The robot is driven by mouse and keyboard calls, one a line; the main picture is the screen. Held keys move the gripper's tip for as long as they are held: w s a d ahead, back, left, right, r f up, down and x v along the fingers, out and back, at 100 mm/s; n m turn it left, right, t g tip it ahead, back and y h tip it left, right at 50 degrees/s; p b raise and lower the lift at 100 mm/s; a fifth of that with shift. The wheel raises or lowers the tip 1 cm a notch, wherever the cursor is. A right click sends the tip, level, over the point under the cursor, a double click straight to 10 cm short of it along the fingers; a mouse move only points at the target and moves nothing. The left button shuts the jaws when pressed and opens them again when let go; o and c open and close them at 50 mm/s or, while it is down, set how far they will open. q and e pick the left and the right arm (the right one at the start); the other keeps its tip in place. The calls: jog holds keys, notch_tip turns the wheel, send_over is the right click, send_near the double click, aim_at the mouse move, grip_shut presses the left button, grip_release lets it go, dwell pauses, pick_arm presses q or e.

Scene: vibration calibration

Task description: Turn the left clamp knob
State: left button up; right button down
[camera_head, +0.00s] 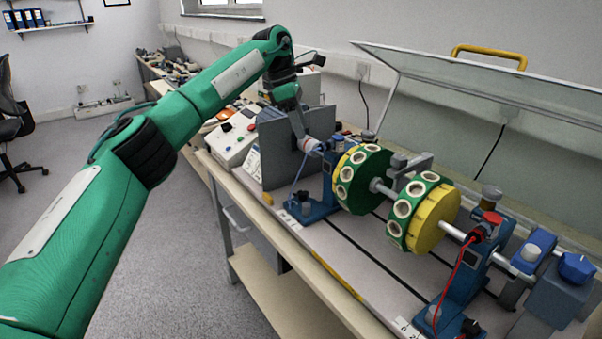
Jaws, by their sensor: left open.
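The rotor rig has a left blue bearing stand (325,186) and a right blue bearing stand (466,272). Small knobs (304,197) sit on the foot of the left stand; I cannot tell which part is the left clamp knob. My green left arm reaches over the bench from the left. Its gripper (312,146) is open, pointing down beside the top of the left stand. The gripper is small here and partly hides the stand's top; I cannot tell whether it touches anything. My right gripper is out of view.
A shaft carries green and yellow discs (424,212) between the stands. A raised clear cover (490,88) with a yellow handle (489,55) hangs behind the rig. A grey panel (285,150) and a control box (232,138) stand at left. A red cable (448,285) hangs by the right stand.

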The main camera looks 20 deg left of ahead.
aim_at(302, 194)
pick_arm(q)
jog(key=s+f+n+t+y+b, duration=0.4)
jog(key=s+f+n+b, duration=0.4)
jog(key=n, duration=0.7)
jog(key=x, duration=0.4)
jog(key=w+b+x, duration=0.1)
jog(key=x, duration=0.3)
jog(key=w+d+r+b+x, duration=0.1)
jog(key=x, duration=0.3)
jog(key=shift+w, duration=0.1)
jog(key=shift+w+f, duration=0.25)
jog(key=shift+f, duration=0.25)
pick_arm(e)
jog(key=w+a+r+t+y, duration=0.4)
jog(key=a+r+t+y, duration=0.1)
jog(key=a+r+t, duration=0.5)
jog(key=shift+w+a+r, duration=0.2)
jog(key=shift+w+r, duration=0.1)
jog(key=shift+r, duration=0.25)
pick_arm(q)
jog(key=c, duration=1)
